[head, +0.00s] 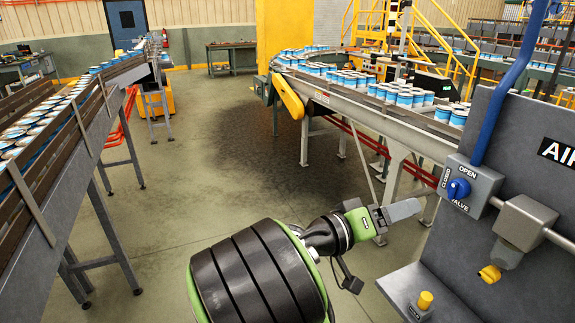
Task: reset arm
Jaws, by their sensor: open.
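My gripper (404,210) is at the end of my arm in the lower middle of the head view. It points right, toward the grey valve box (468,192) with a blue knob (458,188) and the words OPEN, CLOSED and VALVE. My green and black arm link fills the bottom centre.
A grey panel (520,120) marked AIR stands close on the right, with a yellow button (425,299) on its ledge. A conveyor with cans (345,95) curves behind. Another conveyor (75,150) runs along the left. The floor (160,225) between them is clear.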

